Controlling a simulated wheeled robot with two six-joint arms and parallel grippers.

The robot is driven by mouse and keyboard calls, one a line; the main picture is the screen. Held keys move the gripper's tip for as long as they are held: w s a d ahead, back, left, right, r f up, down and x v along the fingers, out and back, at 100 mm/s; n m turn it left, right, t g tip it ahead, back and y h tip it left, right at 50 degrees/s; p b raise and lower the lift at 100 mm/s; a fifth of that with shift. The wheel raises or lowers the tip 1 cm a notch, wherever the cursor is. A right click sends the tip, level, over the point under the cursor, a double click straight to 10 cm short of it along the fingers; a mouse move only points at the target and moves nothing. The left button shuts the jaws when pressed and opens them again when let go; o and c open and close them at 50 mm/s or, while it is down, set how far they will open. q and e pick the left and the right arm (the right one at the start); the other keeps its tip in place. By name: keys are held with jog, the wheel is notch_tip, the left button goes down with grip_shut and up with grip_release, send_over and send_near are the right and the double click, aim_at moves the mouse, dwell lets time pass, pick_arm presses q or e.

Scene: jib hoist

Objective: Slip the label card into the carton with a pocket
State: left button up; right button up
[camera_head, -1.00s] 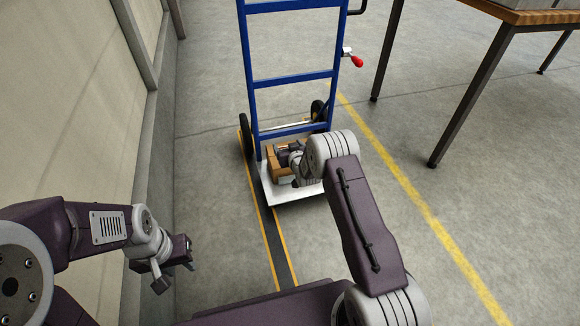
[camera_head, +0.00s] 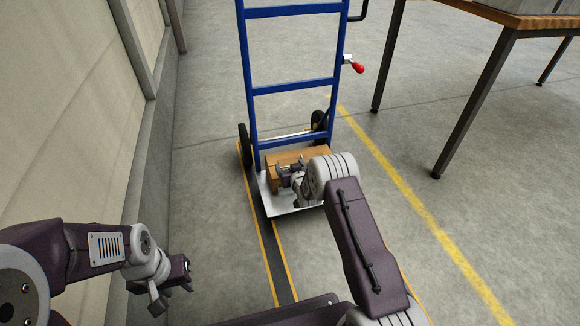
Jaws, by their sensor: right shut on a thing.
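A brown carton (camera_head: 318,153) sits on the toe plate (camera_head: 296,208) of a blue hand truck. My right arm reaches over the plate, and my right gripper (camera_head: 284,176) is at the carton's near side, partly hidden by its own wrist. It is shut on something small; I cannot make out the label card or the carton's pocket. My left gripper (camera_head: 172,296) hangs empty at the lower left, far from the carton, with its fingers apart.
The blue hand truck (camera_head: 293,88) stands upright with a red-tipped lever (camera_head: 357,67) at its right. A wall (camera_head: 75,110) runs along the left. A table (camera_head: 500,30) stands at the upper right. Floor between truck and table is clear.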

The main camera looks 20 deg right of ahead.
jog(key=shift+f+b, duration=0.45)
jog(key=shift+f, duration=1.9)
